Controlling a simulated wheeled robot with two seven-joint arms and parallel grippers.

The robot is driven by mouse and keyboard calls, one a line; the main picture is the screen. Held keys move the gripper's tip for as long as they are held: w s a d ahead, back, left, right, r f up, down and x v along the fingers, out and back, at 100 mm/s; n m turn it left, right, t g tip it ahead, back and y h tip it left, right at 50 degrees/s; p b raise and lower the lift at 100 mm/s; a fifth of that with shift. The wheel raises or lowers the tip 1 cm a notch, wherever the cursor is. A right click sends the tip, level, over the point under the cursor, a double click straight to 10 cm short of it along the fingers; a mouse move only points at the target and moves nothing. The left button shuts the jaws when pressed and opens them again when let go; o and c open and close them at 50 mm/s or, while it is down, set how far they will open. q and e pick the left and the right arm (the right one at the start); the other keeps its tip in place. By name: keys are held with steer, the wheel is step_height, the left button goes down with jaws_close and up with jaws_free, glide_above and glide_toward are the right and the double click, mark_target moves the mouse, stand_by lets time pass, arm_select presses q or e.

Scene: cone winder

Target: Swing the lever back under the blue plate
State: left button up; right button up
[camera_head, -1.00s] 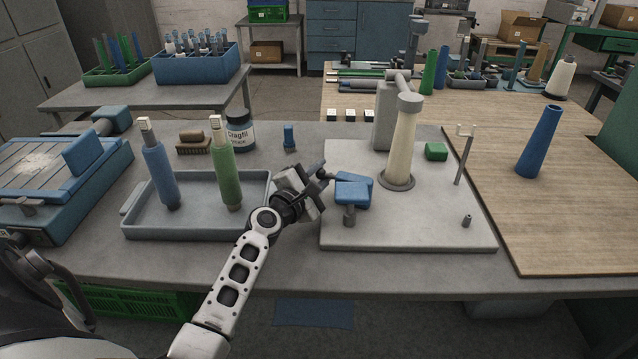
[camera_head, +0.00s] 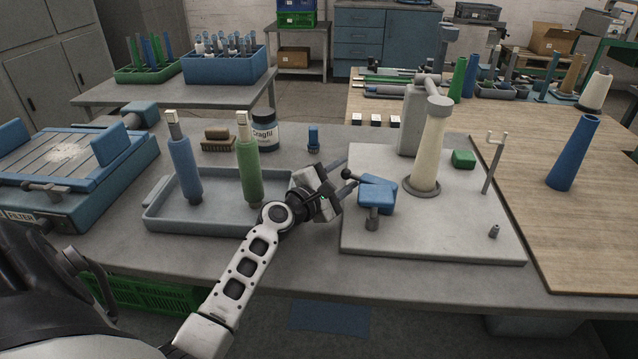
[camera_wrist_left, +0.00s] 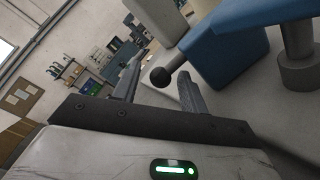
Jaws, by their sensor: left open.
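The blue plate (camera_head: 375,195) sits on a short grey post (camera_head: 372,222) at the left front of the grey base board. Beside it is a second blue block (camera_head: 381,181), partly hidden by the plate. The lever's black ball knob (camera_head: 346,174) sticks out to the left of the blue parts. My left gripper (camera_head: 346,178) is open at the knob. In the left wrist view, the knob (camera_wrist_left: 160,77) on its thin grey rod appears between my two spread fingers (camera_wrist_left: 160,88). Contact cannot be told. My right gripper is out of view.
A cream cone on a spindle (camera_head: 430,150) and a green block (camera_head: 464,158) stand on the base board (camera_head: 440,240). A thin forked post (camera_head: 492,165) is at its right. A grey tray (camera_head: 215,215) with a blue and a green bobbin is left of my gripper.

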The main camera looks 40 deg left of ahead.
arm_select(q)
steer(key=s, duration=0.4)
steer(key=s+b, duration=0.1)
steer(key=s, duration=0.4)
steer(key=s+a, duration=0.1)
steer(key=s, duration=0.4)
steer(key=shift+f, duration=0.1)
steer(key=shift+s+a+b, duration=0.1)
steer(key=shift+s+b, duration=0.2)
steer(key=shift+s, duration=0.2)
